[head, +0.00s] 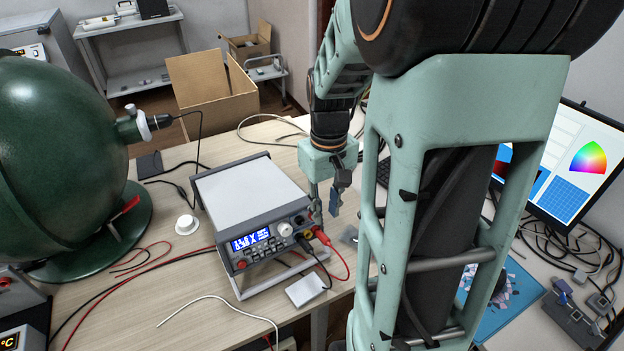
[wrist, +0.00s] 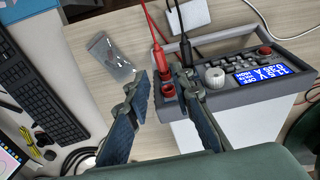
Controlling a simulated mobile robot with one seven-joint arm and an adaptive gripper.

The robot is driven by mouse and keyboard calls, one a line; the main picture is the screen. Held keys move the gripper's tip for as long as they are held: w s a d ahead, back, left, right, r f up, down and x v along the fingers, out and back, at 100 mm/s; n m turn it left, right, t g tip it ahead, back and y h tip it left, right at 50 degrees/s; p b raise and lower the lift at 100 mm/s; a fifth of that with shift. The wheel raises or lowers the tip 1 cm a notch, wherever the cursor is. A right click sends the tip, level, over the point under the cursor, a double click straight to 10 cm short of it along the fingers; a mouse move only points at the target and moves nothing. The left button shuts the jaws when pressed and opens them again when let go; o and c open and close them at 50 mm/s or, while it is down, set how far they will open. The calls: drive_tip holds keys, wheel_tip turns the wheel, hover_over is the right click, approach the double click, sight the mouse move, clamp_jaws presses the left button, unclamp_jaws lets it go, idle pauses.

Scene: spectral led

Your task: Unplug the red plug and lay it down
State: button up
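The red plug (head: 320,235) is in the front panel of the grey power supply (head: 248,190), at the panel's right end, with a red lead hanging from it. In the wrist view the red plug (wrist: 158,58) shows just beyond my fingertips. The black plug (head: 304,243) sits beside it, and also shows in the wrist view (wrist: 187,50). My gripper (head: 325,200) is open and empty, above and behind the panel's right end. In the wrist view my gripper's fingers (wrist: 163,82) are spread, the right one near the supply's edge. Contact with the supply cannot be told.
A white pad (head: 306,290) lies before the supply, and a clear bag (wrist: 108,55) lies beside it. A green sphere (head: 60,150) stands at left. Loose leads cross the table. A keyboard (wrist: 35,90) and monitor (head: 560,165) are at right in the head view.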

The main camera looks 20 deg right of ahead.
sight(324, 237)
wheel_tip(324, 237, down, 9)
drive_tip(key=shift+b, duration=0.3)
clamp_jaws()
idle(0.4)
